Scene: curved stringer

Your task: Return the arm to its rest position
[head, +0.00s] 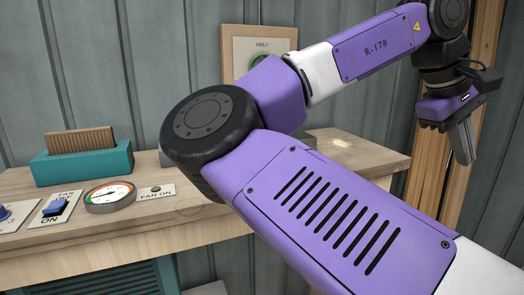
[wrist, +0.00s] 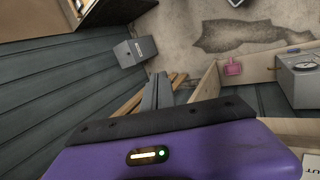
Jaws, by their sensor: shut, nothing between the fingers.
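My purple and white arm crosses the head view from the lower right, bends at a dark round joint over the bench, and runs back to the upper right. My gripper (head: 461,146) hangs at the far right of the head view, pointing down, with its grey fingers together and nothing between them. It is to the right of the bench's end, in front of wooden boards. In the wrist view my gripper (wrist: 158,92) shows its closed fingers beyond the purple housing, above the floor. The fingers appear to touch nothing.
A wooden bench (head: 190,205) holds a teal box (head: 82,162), a round gauge (head: 110,196) and a fan switch (head: 56,206). A panelled wall (head: 150,70) stands behind. The wrist view shows a grey box (wrist: 135,51), a pink item (wrist: 233,68) and a dark floor stain (wrist: 240,36).

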